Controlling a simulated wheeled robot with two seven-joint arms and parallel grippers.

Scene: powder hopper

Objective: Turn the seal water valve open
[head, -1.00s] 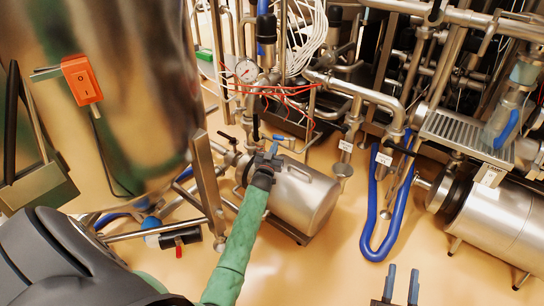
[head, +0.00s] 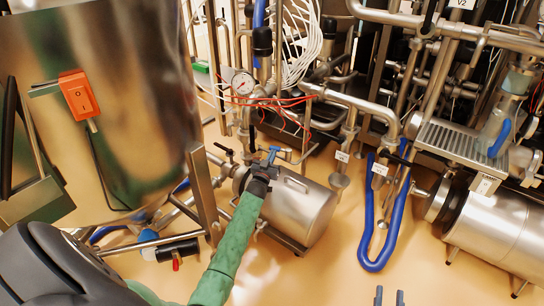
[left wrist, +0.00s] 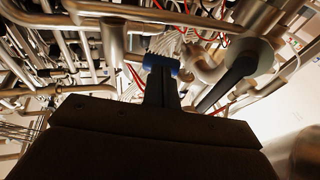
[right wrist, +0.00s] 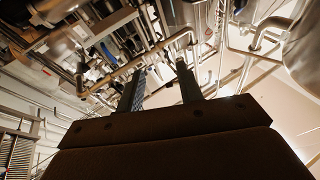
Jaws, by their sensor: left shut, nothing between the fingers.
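My left gripper (head: 268,156) is shut and empty, just above the back end of the steel pump motor (head: 300,212). A black lever handle (left wrist: 232,78) lies close to the right of those fingers, apparently not gripped. In the head view an upright black handle (head: 251,140) stands just behind the left gripper, and another black-handled valve (head: 224,149) sits to its left. I cannot tell from labels which is the seal water valve. My right gripper (head: 389,297) is open and empty at the bottom edge.
A large steel tank (head: 110,130) with an orange switch (head: 78,96) fills the left. Pipes, a pressure gauge (head: 242,83) and red wires crowd the space behind the left gripper. A blue hose (head: 373,262) hangs at right. Open floor lies in front of the motor.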

